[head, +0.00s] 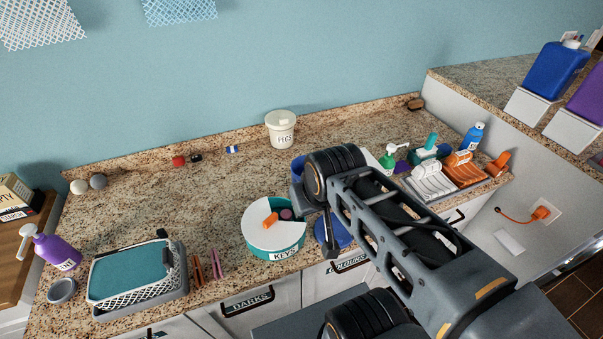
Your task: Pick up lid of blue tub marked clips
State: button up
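Two blue pieces show around the end of my arm. One blue piece (298,169) peeks out behind the wrist joint, mostly hidden. A round blue piece (336,236) lies below the wrist near the counter's front edge, partly covered by my arm. No "clips" label is readable on either, so I cannot tell which is the tub and which the lid. My gripper (314,207) points down at the wrist's left side, close above the round blue piece. Its fingers are too dark and hidden to show whether it is open or holds anything.
A teal tub marked KEYS (275,244) stands just left of the gripper, with small orange and purple items at its top. A white tub marked PEGS (282,135) stands behind. A basket (135,285) is at left, a rack (436,190) at right. The counter's middle left is clear.

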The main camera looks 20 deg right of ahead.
aim_at(344, 239)
jog(key=k, duration=1)
jog(key=z, duration=0.9)
jog(key=i, duration=0.7)
jog(key=u, duration=0.9)
jog(key=i, duration=0.5)
